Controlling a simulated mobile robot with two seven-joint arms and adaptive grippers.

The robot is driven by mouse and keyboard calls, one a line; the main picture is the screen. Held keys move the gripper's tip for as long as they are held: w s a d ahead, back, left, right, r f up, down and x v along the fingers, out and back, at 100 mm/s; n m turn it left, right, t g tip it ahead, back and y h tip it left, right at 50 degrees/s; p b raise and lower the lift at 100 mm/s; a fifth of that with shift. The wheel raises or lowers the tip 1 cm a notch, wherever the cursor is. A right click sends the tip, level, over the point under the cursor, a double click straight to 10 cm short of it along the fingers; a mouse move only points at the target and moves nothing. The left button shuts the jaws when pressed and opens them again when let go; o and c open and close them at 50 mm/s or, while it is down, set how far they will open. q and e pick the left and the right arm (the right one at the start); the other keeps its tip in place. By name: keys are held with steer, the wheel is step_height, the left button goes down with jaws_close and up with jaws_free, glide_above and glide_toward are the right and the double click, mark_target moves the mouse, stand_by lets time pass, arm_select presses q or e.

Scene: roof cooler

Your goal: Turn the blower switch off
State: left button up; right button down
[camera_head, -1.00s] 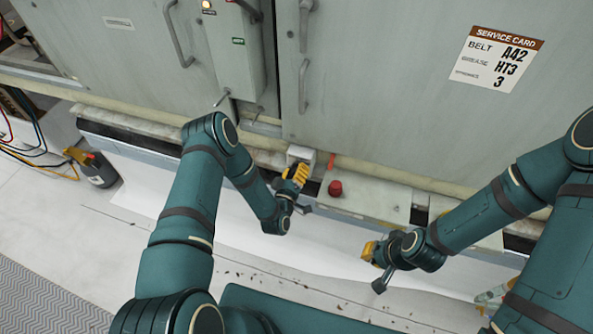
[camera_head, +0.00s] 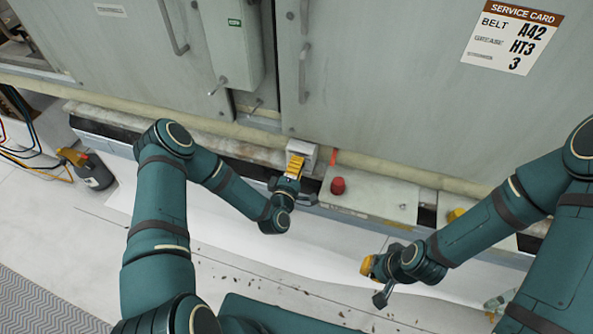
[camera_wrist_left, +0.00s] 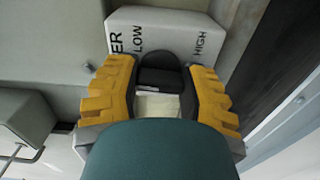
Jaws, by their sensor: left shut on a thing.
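The blower switch is a small pale box (camera_head: 304,150) on the ledge at the foot of the grey cabinet. In the left wrist view its face (camera_wrist_left: 190,33) shows "LOW", "HIGH" and a partly hidden word ending in "ER". A black knob (camera_wrist_left: 158,70) stands out from that face. My left gripper (camera_head: 296,162) is at the box, its yellow fingers shut on the knob from both sides. The fingers also show in the left wrist view (camera_wrist_left: 160,84). The knob's exact setting is hard to read. My right gripper (camera_head: 367,265) hangs away from the box; its finger opening is unclear.
A red knob (camera_head: 338,186) sits on a plate just right of the switch box. A grey control box (camera_head: 232,50) with a lever and cabinet door handles (camera_head: 303,60) are above. A dark bottle (camera_head: 93,172) and cables lie at the left.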

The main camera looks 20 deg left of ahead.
arm_select(q)
steer(key=shift+n+b, duration=0.3)
steer(key=shift+n, duration=0.3)
steer(key=o, duration=1.2)
steer(key=s, duration=1.2)
steer(key=shift+a, duration=0.2)
